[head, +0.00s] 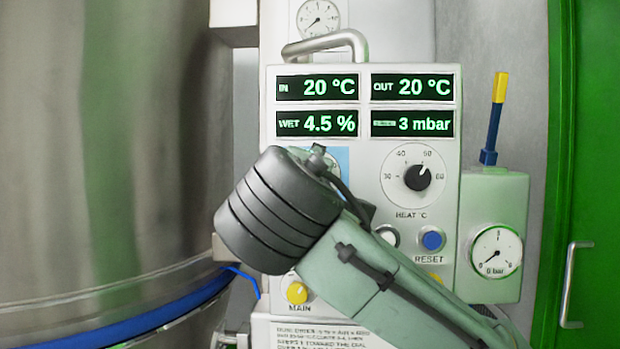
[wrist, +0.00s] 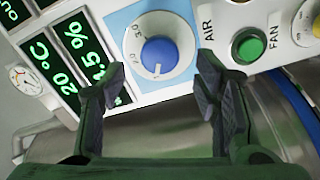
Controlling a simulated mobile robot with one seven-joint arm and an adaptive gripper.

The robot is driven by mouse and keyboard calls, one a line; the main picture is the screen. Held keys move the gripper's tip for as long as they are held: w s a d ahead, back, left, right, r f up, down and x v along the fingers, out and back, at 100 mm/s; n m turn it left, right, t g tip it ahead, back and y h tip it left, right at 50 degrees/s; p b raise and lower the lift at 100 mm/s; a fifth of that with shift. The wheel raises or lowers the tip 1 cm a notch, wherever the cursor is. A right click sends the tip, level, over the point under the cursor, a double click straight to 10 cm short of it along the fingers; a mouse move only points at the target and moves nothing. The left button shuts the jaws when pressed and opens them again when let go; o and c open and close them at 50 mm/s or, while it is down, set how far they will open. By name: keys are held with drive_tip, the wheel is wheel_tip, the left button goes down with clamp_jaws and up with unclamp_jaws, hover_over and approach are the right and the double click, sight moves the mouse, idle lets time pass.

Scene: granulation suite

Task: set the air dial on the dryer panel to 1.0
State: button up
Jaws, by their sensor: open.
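The air dial (wrist: 158,55) shows in the wrist view as a blue knob on a round white scale, set on a light-blue patch, with the word AIR beside it. In the head view my arm and wrist cover the dial; only part of the light-blue patch (head: 340,160) on the dryer panel (head: 367,155) shows.
A black-knobbed heat dial (head: 417,177), a blue reset button (head: 432,240) and a yellow main knob (head: 297,292) are around my arm. A green fan button (wrist: 249,46) is right of the air dial. A steel vessel (head: 110,150) stands left, a gauge (head: 496,251) right.

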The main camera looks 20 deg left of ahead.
drive_tip(key=v, duration=0.8)
drive_tip(key=shift+s, duration=0.25)
